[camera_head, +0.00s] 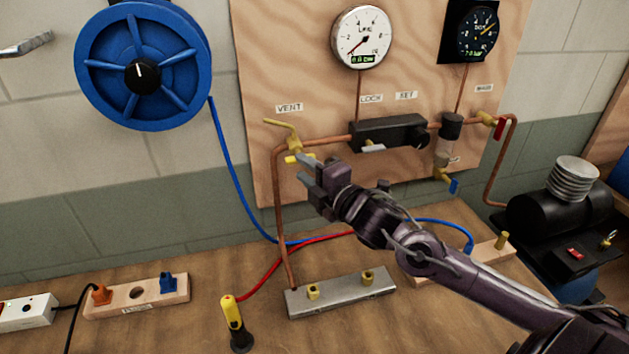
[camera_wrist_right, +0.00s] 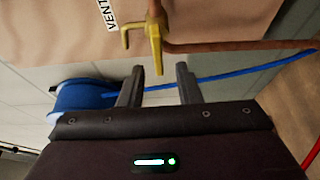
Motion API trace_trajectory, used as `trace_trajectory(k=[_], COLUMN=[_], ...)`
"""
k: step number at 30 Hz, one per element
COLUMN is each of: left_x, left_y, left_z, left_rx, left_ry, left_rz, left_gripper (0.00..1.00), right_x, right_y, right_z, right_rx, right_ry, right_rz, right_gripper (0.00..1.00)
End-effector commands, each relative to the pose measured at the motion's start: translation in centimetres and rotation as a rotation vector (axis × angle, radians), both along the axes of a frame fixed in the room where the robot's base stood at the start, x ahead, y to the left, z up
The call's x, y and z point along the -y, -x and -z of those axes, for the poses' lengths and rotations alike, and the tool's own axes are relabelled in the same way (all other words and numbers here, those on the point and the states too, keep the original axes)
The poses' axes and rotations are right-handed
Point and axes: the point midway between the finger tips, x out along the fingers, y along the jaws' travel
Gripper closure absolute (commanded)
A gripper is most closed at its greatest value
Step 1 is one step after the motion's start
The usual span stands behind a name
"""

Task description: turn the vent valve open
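The vent valve (camera_head: 294,144) is a brass fitting under the VENT label, with a bent outlet tube and a copper pipe. Its short yellow handle (camera_head: 298,159) shows just beyond my right gripper (camera_head: 306,169). In the right wrist view the vent valve (camera_wrist_right: 153,22) is at the top, and its yellow handle (camera_wrist_right: 158,57) points down the picture, across the pipe's line. There the right gripper (camera_wrist_right: 159,72) is open, its fingers apart on either side of the handle's lower end in the picture. I see no contact. My left gripper is not in view.
A black block (camera_head: 389,132) and gauges are on the wooden panel. A blue hose reel (camera_head: 142,65) hangs left. A metal bar with yellow fittings (camera_head: 341,292), a yellow-and-black probe (camera_head: 233,322) and red and blue hoses lie below. A compressor (camera_head: 560,212) stands right.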

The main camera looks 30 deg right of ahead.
Motion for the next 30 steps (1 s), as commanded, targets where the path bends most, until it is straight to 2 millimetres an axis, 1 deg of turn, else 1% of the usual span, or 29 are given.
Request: trace_trajectory(k=[1,3,10,15,30], left_x=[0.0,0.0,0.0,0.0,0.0], left_y=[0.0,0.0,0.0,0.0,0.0], left_z=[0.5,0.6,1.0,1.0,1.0], left_rx=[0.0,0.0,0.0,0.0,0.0], left_ry=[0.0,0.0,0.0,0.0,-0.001], left_rz=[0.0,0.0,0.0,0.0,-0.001], left_gripper=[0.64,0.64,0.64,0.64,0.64], right_x=[0.0,0.1,0.3,0.4,0.4], right_y=[0.8,1.5,3.0,3.2,3.2], right_z=[0.4,0.3,0.1,0.0,-0.1], right_rx=[-0.003,-0.003,-0.001,0.0,0.0], right_ry=[0.002,0.0,-0.001,0.0,0.0], right_rz=[-0.003,-0.001,-0.001,-0.001,-0.001], right_gripper=[0.69,0.69,0.69,0.69,0.69])
